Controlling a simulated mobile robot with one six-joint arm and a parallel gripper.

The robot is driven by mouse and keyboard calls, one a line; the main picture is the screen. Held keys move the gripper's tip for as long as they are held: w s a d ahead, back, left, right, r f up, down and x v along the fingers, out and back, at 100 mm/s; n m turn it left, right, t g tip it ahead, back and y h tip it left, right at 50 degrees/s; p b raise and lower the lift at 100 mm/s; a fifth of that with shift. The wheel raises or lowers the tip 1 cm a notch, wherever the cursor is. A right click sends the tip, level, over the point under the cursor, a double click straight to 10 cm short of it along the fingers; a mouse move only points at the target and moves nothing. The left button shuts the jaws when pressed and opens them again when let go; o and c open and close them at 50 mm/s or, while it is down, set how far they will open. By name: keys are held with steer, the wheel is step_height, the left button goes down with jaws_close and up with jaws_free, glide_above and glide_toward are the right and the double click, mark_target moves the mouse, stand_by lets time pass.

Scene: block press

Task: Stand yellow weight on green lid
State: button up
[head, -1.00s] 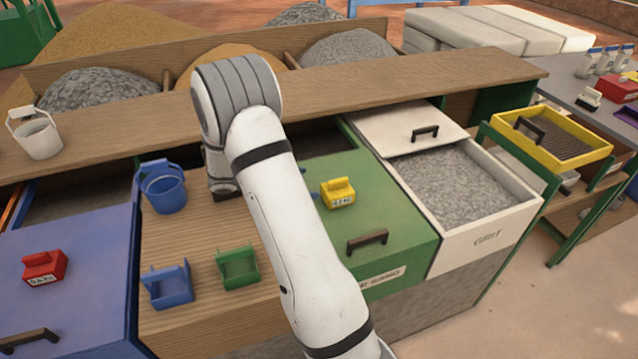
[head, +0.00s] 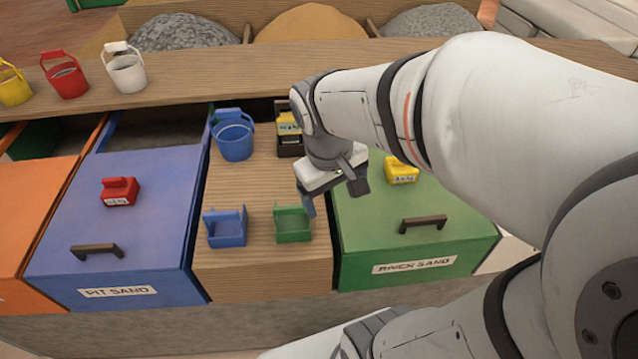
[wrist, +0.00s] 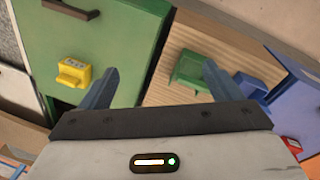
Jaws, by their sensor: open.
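A yellow weight (head: 401,171) with a white label stands upright on the green lid (head: 370,215), behind the lid's brown handle. In the wrist view the yellow weight (wrist: 73,72) lies left of the left finger, outside the jaws, on the green lid (wrist: 110,30). My gripper (head: 334,195) is open and empty. It hangs over the seam between the wooden counter and the green lid, left of the weight. A second yellow labelled piece (head: 288,124) sits in or on a dark brown holder at the back of the counter, partly hidden by my arm.
A green scoop-like tray (head: 293,226), a blue one (head: 226,229) and a blue bucket (head: 233,135) stand on the wooden counter. A red weight (head: 119,191) stands on the blue lid (head: 140,245). The shelf behind carries several buckets.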

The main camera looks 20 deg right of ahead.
steer(key=s+a+m+t+y, duration=0.1)
steer(key=s+a+r+m, duration=0.1)
steer(key=shift+s+a+t+y, duration=0.3)
steer(key=shift+t+y, duration=0.1)
stand_by(1.1)
